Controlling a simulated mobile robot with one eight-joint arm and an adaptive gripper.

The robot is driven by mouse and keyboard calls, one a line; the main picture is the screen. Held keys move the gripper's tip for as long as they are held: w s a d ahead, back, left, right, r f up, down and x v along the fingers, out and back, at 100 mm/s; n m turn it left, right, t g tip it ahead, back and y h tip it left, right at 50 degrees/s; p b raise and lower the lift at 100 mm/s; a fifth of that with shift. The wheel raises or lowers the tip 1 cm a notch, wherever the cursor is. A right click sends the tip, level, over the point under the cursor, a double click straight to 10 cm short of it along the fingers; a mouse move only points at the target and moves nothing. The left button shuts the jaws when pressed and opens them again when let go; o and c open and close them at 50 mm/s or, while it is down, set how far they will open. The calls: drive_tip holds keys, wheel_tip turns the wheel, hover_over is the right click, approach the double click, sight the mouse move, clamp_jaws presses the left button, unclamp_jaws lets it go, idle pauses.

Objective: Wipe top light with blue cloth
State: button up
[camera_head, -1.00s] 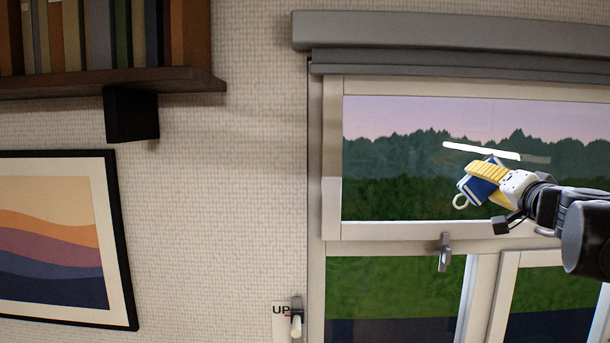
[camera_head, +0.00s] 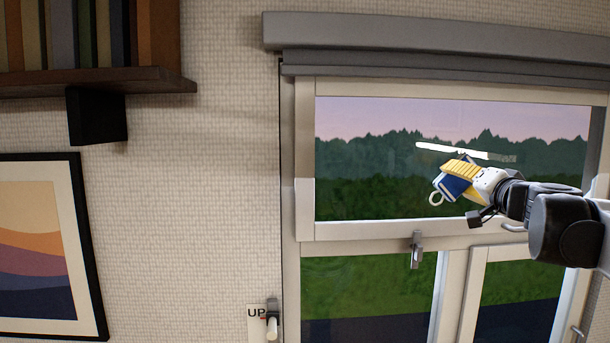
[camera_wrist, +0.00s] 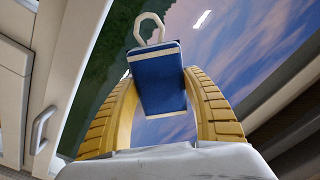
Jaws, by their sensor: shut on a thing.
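The top light (camera_head: 360,190) is the wide upper pane of the window, in a pale frame. My gripper (camera_head: 455,178), with yellow ribbed fingers, is in front of its right half in the head view. It is shut on the blue cloth (camera_head: 454,188), a folded dark blue pad with pale edges and a white loop (camera_head: 436,199). In the wrist view the blue cloth (camera_wrist: 157,80) sits between both fingers, its loop pointing away. I cannot tell whether the cloth touches the glass.
A bright white streak (camera_head: 440,149) shows on the pane above my gripper. A grey blind housing (camera_head: 420,35) runs above the window. A latch (camera_head: 416,250) is below the pane, and a lever by an UP label (camera_head: 256,313) is at lower left. A bookshelf (camera_head: 100,82) juts out at upper left.

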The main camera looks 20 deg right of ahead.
drive_tip(key=shift+s+d, duration=1.05)
drive_tip(key=shift+d, duration=3.55)
drive_tip(key=shift+w+a+p, duration=0.2)
drive_tip(key=shift+w+a, duration=0.25)
drive_tip(key=shift+a, duration=1.45)
drive_tip(key=shift+w+a+p, duration=0.15)
drive_tip(key=shift+w+a, duration=0.3)
drive_tip(key=shift+a, duration=1.4)
drive_tip(key=shift+w+a+p, duration=0.2)
drive_tip(key=shift+w+a, duration=0.25)
drive_tip(key=shift+a, duration=1.45)
drive_tip(key=shift+s+d, duration=0.1)
drive_tip(key=shift+p+v, duration=0.55)
drive_tip(key=shift+v, duration=2.4)
drive_tip(key=v, duration=0.3)
drive_tip(key=shift+p, duration=0.35)
